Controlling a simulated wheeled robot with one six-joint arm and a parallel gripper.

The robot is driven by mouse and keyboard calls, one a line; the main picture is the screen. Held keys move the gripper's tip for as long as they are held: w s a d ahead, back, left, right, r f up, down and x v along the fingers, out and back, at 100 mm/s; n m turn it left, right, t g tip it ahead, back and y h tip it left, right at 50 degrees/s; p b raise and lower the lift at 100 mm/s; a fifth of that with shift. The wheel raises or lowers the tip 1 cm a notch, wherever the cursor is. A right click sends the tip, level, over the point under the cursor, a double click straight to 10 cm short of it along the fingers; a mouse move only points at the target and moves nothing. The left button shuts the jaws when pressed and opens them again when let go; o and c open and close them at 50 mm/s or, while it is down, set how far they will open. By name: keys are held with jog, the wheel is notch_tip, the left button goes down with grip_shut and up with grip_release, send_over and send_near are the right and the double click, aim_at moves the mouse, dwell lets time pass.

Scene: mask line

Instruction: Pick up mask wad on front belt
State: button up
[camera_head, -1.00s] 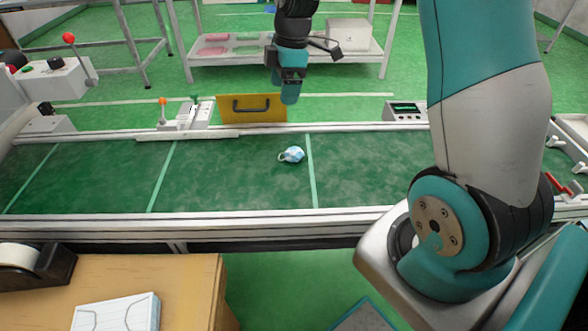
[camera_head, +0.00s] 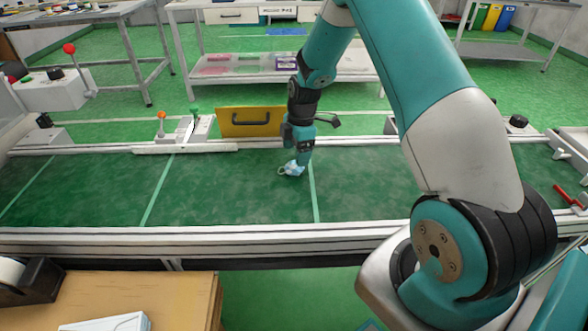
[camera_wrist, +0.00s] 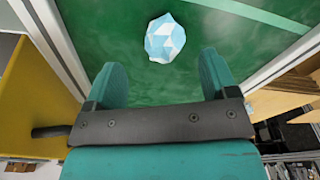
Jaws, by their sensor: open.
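The mask wad (camera_head: 291,169) is a small crumpled blue and white lump on the green front belt (camera_head: 230,190), just left of a light green cross stripe. In the wrist view the mask wad (camera_wrist: 165,38) lies on the belt beyond the fingertips, roughly midway between their lines. My gripper (camera_head: 303,160) reaches down from above, right at the wad in the head view, and partly hides its right side. In the wrist view my gripper (camera_wrist: 160,75) has its two teal fingers spread, with nothing between them.
A yellow panel with a dark handle (camera_head: 250,121) stands at the belt's far edge, left of my gripper. A lever box (camera_head: 187,130) is farther left. A metal rail (camera_head: 200,238) runs along the near edge. The belt left of the wad is clear.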

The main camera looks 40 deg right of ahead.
jog(key=f, duration=0.5)
jog(key=shift+s+a, duration=0.2)
jog(key=shift+a, duration=0.15)
jog(key=c, duration=1)
